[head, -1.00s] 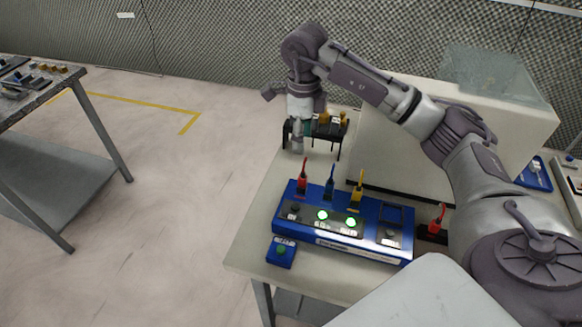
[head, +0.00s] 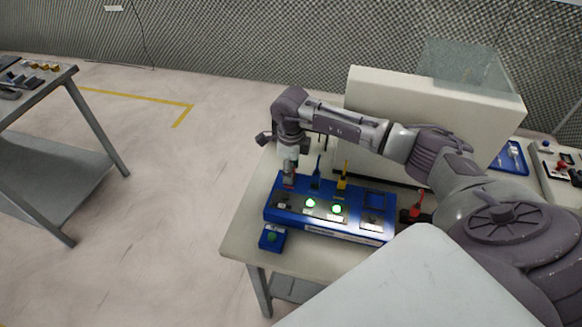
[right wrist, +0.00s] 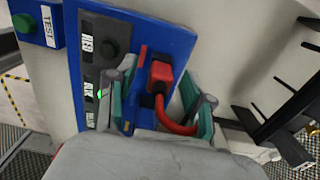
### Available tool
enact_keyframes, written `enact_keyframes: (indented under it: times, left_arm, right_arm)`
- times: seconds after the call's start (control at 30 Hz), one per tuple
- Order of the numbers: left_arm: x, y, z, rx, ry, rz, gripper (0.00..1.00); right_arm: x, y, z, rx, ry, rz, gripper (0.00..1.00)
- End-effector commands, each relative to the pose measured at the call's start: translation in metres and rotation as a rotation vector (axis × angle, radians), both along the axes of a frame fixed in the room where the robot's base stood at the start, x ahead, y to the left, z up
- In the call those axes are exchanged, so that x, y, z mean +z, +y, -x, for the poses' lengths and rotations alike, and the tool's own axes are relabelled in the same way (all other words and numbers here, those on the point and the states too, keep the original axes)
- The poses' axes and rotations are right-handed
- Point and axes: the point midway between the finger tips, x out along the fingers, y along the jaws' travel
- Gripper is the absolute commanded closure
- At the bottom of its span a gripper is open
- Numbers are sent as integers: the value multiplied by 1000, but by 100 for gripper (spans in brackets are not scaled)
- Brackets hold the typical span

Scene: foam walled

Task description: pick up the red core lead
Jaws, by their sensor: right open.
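A red lead (right wrist: 160,76) with a curved red cable stands plugged in the blue test box (head: 330,232), at its left end in the head view. My right gripper (head: 289,176) is over it and hides most of it there. In the right wrist view the open right gripper (right wrist: 157,102) has one teal-padded finger on each side of the red lead, with gaps visible. A second red lead (head: 417,206) is in a dark holder right of the box. My left gripper is not in view.
A blue lead (head: 317,172) and a yellow lead (head: 343,178) stand in the box beside the red one. A small blue TEST button box (head: 272,237) is in front. A large cream cabinet (head: 375,95) stands behind. A dark rack (right wrist: 275,120) is at right in the wrist view.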

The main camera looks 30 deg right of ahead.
Motion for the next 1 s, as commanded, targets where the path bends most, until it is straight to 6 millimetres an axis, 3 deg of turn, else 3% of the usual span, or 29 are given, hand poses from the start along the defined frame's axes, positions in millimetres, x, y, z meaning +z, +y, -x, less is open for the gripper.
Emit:
enact_keyframes:
  times: [0.2, 0.5, 0.83, 1.0]
  left_arm:
    - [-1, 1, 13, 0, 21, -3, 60]
    - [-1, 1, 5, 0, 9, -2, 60]
    - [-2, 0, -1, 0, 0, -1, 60]
    - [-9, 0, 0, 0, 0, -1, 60]
  right_arm:
    - [-1, 0, 0, 1, -1, 0, 50]
    - [-1, 0, 0, 0, -1, 0, 100]
    - [1, 0, -1, 0, -2, -1, 100]
    - [12, -1, -2, 0, -6, 1, 100]
